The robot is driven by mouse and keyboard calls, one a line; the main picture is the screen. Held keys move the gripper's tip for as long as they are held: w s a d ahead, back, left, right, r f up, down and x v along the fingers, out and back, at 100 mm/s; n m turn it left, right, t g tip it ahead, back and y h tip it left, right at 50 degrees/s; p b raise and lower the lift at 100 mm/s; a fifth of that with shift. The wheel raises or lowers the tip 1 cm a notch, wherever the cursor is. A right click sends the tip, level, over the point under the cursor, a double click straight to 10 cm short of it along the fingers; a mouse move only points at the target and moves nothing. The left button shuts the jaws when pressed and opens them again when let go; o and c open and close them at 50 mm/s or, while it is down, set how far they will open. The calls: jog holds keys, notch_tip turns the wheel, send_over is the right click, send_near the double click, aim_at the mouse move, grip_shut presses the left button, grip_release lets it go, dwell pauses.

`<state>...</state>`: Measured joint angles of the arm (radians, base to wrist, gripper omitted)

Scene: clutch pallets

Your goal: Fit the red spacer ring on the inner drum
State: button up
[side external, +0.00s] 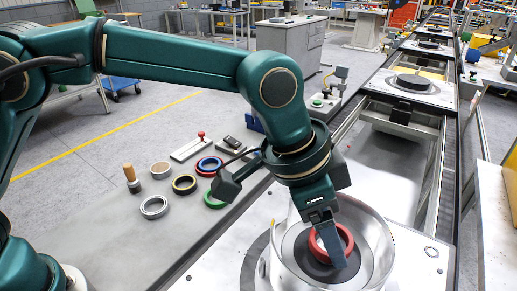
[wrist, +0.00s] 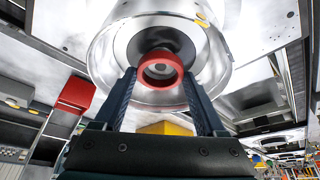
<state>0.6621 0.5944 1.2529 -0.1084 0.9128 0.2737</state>
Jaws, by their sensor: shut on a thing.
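The red spacer ring (side external: 346,237) is held between the two fingers of my gripper (side external: 331,256), inside the round, shiny housing (side external: 380,228). In the wrist view the ring (wrist: 160,83) sits between the fingertips (wrist: 160,76), with a finger on each side. Behind it is the dark grey inner drum (wrist: 128,45) with a round centre, partly covered by the ring. The drum's dark face (side external: 308,267) also shows below the ring in the side view. The ring looks tilted there. I cannot tell whether it touches the drum.
The housing wall surrounds my gripper closely. On the grey bench to the left lie several loose rings, including a green ring (side external: 206,199) and a silver ring (side external: 143,210). A wooden-handled tool (side external: 129,173) stands beside them. Further pallets (side external: 410,92) stand along the line behind.

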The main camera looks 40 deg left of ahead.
jog(key=shift+f, duration=0.35)
jog(key=shift+f, duration=0.25)
jog(key=o, duration=1.3)
jog(key=shift+c, duration=0.2)
jog(key=shift+r, duration=0.1)
